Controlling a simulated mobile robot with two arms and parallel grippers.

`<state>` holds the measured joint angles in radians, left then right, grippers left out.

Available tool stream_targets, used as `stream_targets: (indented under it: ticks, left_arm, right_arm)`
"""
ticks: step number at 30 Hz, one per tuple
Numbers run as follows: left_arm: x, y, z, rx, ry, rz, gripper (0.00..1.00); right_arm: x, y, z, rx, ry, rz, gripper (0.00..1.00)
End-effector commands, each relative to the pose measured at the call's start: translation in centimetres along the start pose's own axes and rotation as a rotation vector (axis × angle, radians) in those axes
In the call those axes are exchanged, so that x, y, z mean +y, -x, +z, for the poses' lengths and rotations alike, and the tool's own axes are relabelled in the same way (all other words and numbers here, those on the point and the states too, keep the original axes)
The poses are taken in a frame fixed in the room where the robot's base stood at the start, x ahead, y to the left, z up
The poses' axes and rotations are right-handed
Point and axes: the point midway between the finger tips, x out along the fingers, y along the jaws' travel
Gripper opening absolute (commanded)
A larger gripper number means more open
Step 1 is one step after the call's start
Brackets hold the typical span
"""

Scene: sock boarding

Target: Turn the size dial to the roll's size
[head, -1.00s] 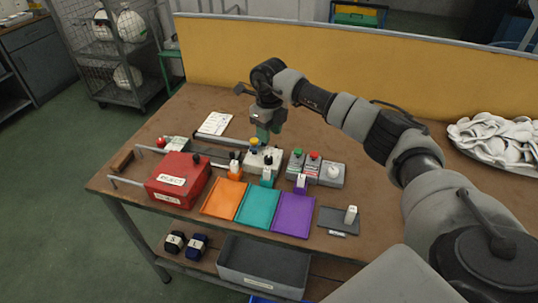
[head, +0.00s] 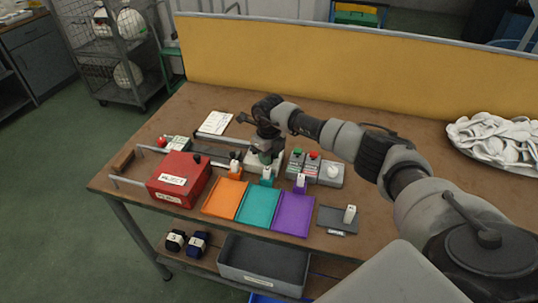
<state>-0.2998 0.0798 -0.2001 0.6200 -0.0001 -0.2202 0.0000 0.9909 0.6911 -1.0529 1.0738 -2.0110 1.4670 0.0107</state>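My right gripper (head: 265,157) comes down over the pale control box (head: 251,163) behind the colored trays. Its fingers hide most of the box top, so I cannot tell whether they touch a knob or are open or shut. Beside it stands a grey box with a round white knob (head: 333,171); I cannot tell which control is the size dial. Two dark rolls, one black (head: 175,241) and one navy (head: 198,244), lie on the lower shelf with small pale labels too small to read surely. My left gripper is not in view.
Orange (head: 224,198), teal (head: 258,206) and purple (head: 294,214) trays lie in front. A red reject box (head: 180,178) stands left, green and red button boxes (head: 304,163) right of the gripper. A grey bin (head: 262,263) sits below; a white sock pile (head: 495,140) lies far right.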

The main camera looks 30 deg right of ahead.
Motion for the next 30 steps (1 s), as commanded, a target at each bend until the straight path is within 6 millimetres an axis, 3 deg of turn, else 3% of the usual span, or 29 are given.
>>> stream_targets:
  ticks: [1,4,16,30]
  left_arm:
    - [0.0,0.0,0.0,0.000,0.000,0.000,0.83]
    - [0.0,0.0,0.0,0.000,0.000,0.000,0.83]
    - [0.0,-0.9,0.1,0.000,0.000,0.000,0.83]
    - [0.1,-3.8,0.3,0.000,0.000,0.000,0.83]
  right_arm:
    - [0.0,0.0,0.0,-0.001,0.000,0.000,0.20]
    - [0.0,0.0,0.0,-0.001,0.000,0.000,0.05]
    - [0.0,-0.1,0.1,-0.003,0.088,0.000,0.05]
    - [-0.1,-0.1,0.1,-0.003,0.465,-0.002,0.05]
